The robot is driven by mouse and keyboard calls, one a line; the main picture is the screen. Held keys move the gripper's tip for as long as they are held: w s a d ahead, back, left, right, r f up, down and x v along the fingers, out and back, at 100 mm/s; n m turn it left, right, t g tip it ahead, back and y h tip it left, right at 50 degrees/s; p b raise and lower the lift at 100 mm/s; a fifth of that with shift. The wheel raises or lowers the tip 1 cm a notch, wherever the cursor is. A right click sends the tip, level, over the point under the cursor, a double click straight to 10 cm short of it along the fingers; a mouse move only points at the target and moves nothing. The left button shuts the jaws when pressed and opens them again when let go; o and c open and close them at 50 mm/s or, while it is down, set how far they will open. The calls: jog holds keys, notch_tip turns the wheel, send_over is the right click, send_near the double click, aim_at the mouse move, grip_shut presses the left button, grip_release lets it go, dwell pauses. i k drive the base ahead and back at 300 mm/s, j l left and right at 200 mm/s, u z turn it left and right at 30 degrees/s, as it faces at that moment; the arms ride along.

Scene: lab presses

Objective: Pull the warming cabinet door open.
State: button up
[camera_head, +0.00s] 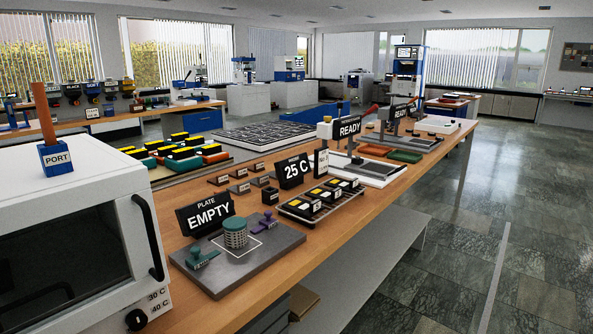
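The warming cabinet (75,185) is a white box at the left edge of the head view, on the near end of the wooden bench. Its door has a dark window (65,265) and a black curved vertical handle (148,237) on the right side. The door looks shut against the body, and its left part is cut off by the frame. A black knob (137,319) with 30 C and 40 C marks sits below the handle. My gripper is not in view.
A blue PORT block (56,158) with an upright orange-brown rod stands on the cabinet top. Right of the cabinet, a grey plate (285,240) bears an EMPTY sign (208,213) and stamps. Several trays and signs line the bench. Open floor (500,250) lies to the right.

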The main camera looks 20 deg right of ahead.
aim_at(128, 189)
jog(key=k+j+z, duration=0.2)
jog(key=z, duration=0.2)
jog(key=k+j+z, duration=0.1)
jog(key=z, duration=0.25)
jog(key=k+z, duration=0.4)
jog(key=i+j, duration=0.05)
jog(key=i, duration=0.05)
